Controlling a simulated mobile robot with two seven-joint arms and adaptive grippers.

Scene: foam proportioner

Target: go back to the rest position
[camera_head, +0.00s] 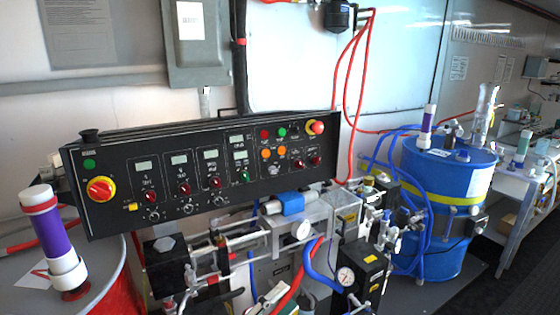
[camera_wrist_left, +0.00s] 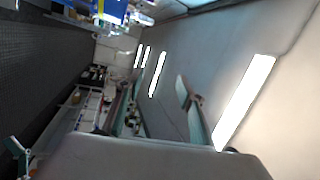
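The foam proportioner's black control panel (camera_head: 210,165) fills the middle of the head view, with its hoses and gauges below it. I cannot make out either gripper clearly in front of it. In the left wrist view my left gripper (camera_wrist_left: 155,84) shows two grey-green fingers set wide apart, with nothing between them. Its grey body spans the bottom of that view. The wrist picture is tilted, and no object is close to the fingers. My right gripper is in neither view.
A blue drum (camera_head: 438,190) with blue hoses stands at right, beside a white bench (camera_head: 516,180). Dark floor (camera_wrist_left: 48,85) shows in the wrist view, with bright ceiling lamps (camera_wrist_left: 243,103) opposite.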

